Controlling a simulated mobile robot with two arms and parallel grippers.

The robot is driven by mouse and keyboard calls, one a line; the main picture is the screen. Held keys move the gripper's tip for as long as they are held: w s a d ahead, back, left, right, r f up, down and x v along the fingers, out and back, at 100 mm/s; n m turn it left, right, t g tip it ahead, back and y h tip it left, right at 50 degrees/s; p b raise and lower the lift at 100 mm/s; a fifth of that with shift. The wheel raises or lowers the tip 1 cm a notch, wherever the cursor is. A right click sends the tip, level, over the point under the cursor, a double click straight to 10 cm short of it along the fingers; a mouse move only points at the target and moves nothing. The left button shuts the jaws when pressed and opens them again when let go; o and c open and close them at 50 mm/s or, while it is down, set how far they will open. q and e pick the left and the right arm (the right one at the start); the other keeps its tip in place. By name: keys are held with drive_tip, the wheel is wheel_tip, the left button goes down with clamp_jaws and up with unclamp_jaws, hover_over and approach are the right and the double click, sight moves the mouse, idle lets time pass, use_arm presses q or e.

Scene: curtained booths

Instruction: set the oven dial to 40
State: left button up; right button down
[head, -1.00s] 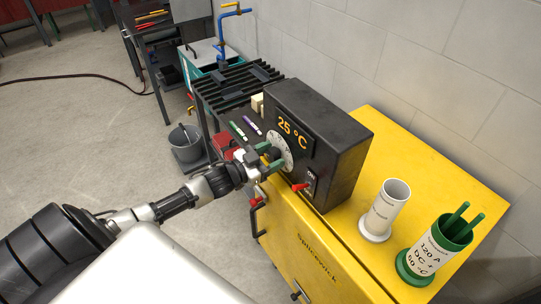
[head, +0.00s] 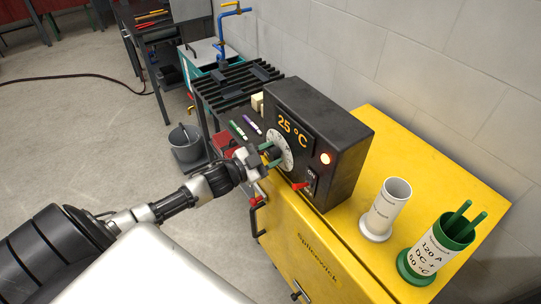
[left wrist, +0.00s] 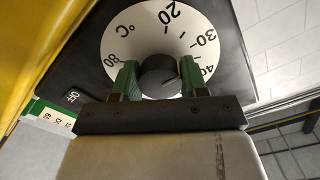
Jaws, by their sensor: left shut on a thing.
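The black oven (head: 345,140) stands on a yellow cabinet, its display (head: 291,127) reading 25 °C. The white dial (head: 287,152) also shows in the left wrist view (left wrist: 130,40), with 20, 30, 40 and 80 legible. My left gripper (head: 269,156) is at the dial, its green fingertips on both sides of the black knob (left wrist: 158,76), shut on it. A faint mark on the knob points right, roughly toward the 40 side; its exact reading is unclear. My right gripper is out of view.
The yellow cabinet top (head: 400,150) also holds a white cylinder (head: 385,210) and a green-based holder (head: 434,245) with green rods. A block wall is close behind. A dark rack (head: 235,88) and a grey bucket (head: 186,143) stand to the left.

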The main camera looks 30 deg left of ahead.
use_arm(q)
drive_tip(key=m+b, duration=0.1)
drive_tip(key=m, duration=0.3)
drive_tip(key=shift+m, duration=0.3)
drive_tip(key=shift+m+b, duration=0.55)
drive_tip(key=shift+m, duration=1.25)
drive_tip(key=o, duration=0.9)
drive_tip(key=shift+o, duration=0.2)
drive_tip(key=shift+s+a, duration=0.25)
drive_tip(key=shift+s, duration=0.15)
drive_tip(key=b+v, duration=0.2)
drive_tip(key=v, duration=0.8)
